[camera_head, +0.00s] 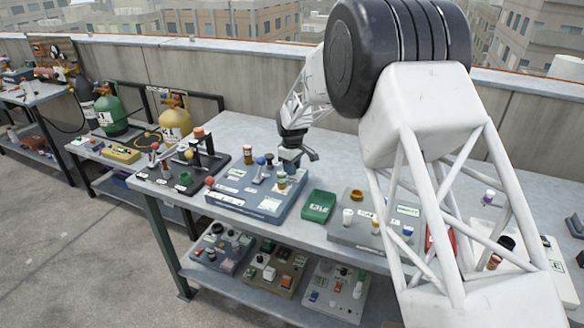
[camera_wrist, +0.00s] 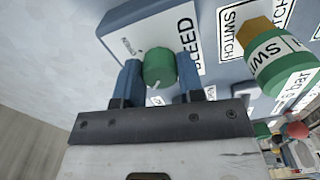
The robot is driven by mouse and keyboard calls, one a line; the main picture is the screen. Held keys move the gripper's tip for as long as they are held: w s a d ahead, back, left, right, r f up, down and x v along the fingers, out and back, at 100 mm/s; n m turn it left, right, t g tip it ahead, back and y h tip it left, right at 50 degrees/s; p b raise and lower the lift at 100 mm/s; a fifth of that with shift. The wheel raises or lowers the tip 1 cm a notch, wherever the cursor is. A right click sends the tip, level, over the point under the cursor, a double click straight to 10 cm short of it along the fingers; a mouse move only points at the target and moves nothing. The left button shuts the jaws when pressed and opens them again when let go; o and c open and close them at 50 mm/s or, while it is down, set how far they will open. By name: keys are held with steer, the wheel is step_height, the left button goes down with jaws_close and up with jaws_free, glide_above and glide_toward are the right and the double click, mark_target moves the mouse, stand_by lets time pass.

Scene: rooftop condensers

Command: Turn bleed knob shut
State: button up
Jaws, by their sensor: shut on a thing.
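The bleed knob (camera_wrist: 158,68) is a short green cylinder with a white pointer mark, next to a white "BLEED" label (camera_wrist: 190,42) in the wrist view. My gripper (camera_wrist: 160,72) has its two blue fingers on either side of the knob, shut on it. In the head view my gripper (camera_head: 290,160) is at the back right of a blue-grey panel box (camera_head: 243,203) on the bench; the bleed knob cannot be made out there.
A green-and-white cylinder with a brass hex part, marked "SWITCH" (camera_wrist: 275,58), stands close right of my gripper in the wrist view. A green box (camera_head: 318,206) and grey panel (camera_head: 345,233) lie to the right on the bench (camera_head: 240,130). Bare bench lies behind the panel.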

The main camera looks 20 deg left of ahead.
steer(key=o, duration=0.9)
steer(key=shift+r, duration=0.1)
steer(key=shift+r, duration=3.85)
steer(key=shift+d, duration=0.1)
